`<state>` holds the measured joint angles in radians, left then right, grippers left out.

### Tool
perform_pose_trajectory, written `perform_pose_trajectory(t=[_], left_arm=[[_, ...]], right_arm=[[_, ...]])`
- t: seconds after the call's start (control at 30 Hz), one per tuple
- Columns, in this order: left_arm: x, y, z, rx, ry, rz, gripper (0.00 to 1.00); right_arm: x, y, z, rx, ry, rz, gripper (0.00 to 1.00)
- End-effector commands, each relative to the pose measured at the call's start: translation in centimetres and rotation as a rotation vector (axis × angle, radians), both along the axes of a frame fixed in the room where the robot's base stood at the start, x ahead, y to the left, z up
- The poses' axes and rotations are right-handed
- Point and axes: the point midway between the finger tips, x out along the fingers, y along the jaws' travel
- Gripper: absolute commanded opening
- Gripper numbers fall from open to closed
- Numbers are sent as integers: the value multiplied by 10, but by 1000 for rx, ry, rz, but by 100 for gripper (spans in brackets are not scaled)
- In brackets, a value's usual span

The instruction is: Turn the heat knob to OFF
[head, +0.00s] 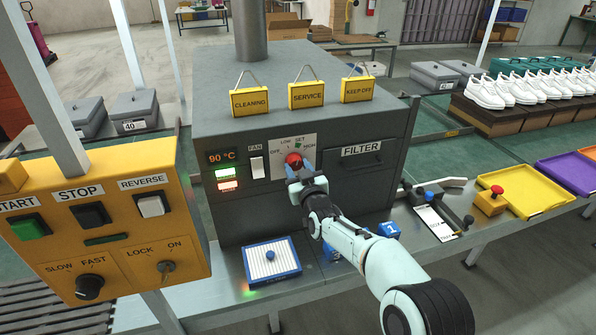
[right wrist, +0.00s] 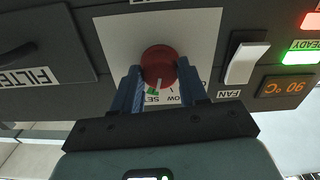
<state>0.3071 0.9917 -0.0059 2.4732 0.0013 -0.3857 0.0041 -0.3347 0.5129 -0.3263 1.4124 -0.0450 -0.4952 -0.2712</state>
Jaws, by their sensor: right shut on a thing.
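The heat knob (head: 293,160) is a round red knob on a white dial plate (head: 311,144) marked OFF, LOW, SET and HIGH, on the grey oven's front. My right gripper (head: 294,171) is shut on the knob from the front. In the right wrist view, upside down, its blue fingers (right wrist: 158,90) sit on both sides of the knob (right wrist: 158,65). The knob's white pointer line points roughly to the SET mark, by a green tick; part of the lettering is hidden by the fingers. My left gripper is not in view.
The white fan switch (head: 257,167) and a 90 °C display (head: 221,156) with lit green and red lamps are left of the knob. The FILTER drawer (head: 361,158) is to the right. Yellow signs (head: 308,95) hang above. A yellow control box (head: 110,220) stands at front left.

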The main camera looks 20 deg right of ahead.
Motion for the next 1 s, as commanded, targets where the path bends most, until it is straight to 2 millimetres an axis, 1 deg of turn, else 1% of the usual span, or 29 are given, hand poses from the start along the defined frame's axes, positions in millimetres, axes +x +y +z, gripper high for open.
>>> perform_pose_trajectory(t=[0.2, 1.0], left_arm=[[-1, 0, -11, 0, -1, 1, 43], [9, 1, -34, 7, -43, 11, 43]], right_arm=[[0, 0, -2, -176, -6, 0, 12], [0, -1, -1, -931, -31, 1, 12]])
